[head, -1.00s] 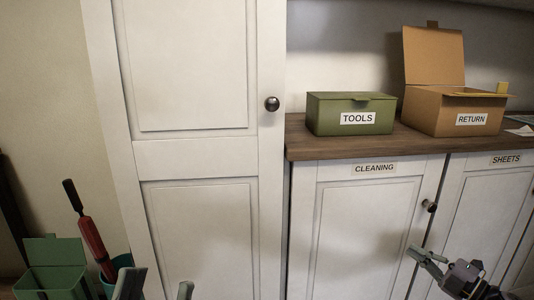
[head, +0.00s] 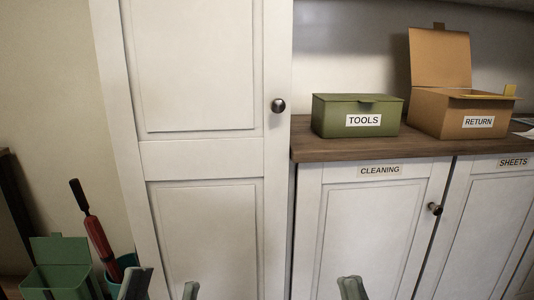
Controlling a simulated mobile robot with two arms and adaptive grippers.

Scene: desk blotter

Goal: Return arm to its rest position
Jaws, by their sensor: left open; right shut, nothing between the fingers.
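My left gripper (head: 163,287) is at the bottom edge of the head view, left of centre. Its two fingertips stand apart with nothing between them, in front of the tall white cupboard. My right gripper (head: 352,288) is at the bottom edge, right of centre, in front of the lower white door labelled CLEANING. Its fingertips are together and hold nothing. Only the finger ends of both grippers show; the rest of both arms is out of the picture.
A tall white cupboard (head: 205,155) stands closed. A green TOOLS box (head: 330,121) and an open cardboard RETURN box (head: 425,112) stand on the wooden counter (head: 310,151). An open green box (head: 60,280) and a teal container (head: 127,263) holding a red-handled tool (head: 100,239) are at lower left.

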